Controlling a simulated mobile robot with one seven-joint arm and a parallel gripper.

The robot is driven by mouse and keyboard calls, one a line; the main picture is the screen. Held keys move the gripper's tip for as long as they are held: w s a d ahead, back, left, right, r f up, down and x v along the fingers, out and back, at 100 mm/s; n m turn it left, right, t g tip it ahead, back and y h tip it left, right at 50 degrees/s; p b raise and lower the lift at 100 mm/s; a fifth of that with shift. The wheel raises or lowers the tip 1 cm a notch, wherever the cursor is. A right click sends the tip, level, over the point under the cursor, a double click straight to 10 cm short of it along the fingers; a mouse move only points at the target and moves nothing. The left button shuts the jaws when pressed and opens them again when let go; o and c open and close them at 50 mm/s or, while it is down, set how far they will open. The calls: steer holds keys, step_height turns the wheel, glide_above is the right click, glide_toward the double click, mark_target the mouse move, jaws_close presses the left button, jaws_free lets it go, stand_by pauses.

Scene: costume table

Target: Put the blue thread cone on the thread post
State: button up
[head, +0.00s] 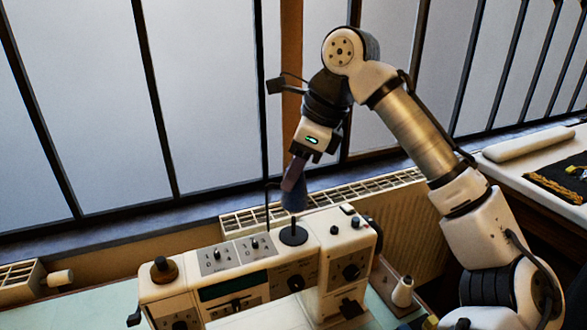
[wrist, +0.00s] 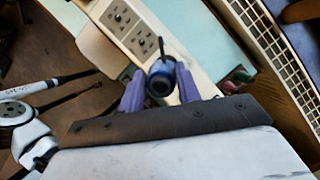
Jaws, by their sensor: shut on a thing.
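The blue thread cone (head: 295,201) is held in my gripper (head: 293,184), above the sewing machine. In the wrist view the cone (wrist: 161,70) sits between the two purple fingers of my gripper (wrist: 160,90), its round dark opening facing the camera. The thread post's round black base (head: 294,236) is on top of the cream machine, below the cone in the head view. A short dark stem shows between base and cone. I cannot tell whether the stem's tip is inside the cone.
The cream sewing machine (head: 225,262) has knobs and switches on top. A thin dark upright rod (head: 267,208) stands just left of the cone. A white thread cone (head: 402,291) stands at the machine's right. A radiator (head: 398,222) and barred windows are behind.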

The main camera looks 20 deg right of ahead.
mark_target(293, 201)
steer(key=shift+w, duration=0.25)
steer(key=shift+s+f+b, duration=0.15)
steer(key=shift+f+b, duration=0.4)
steer(key=shift+b, duration=0.15)
step_height(293, 201, down, 6)
steer(key=b, duration=0.5)
steer(key=shift+r+b, duration=0.25)
steer(key=shift+b, duration=0.1)
steer(key=shift+f, duration=0.15)
steer(key=shift+f+p, duration=0.15)
steer(key=shift+p, duration=0.4)
steer(key=o, duration=1.1)
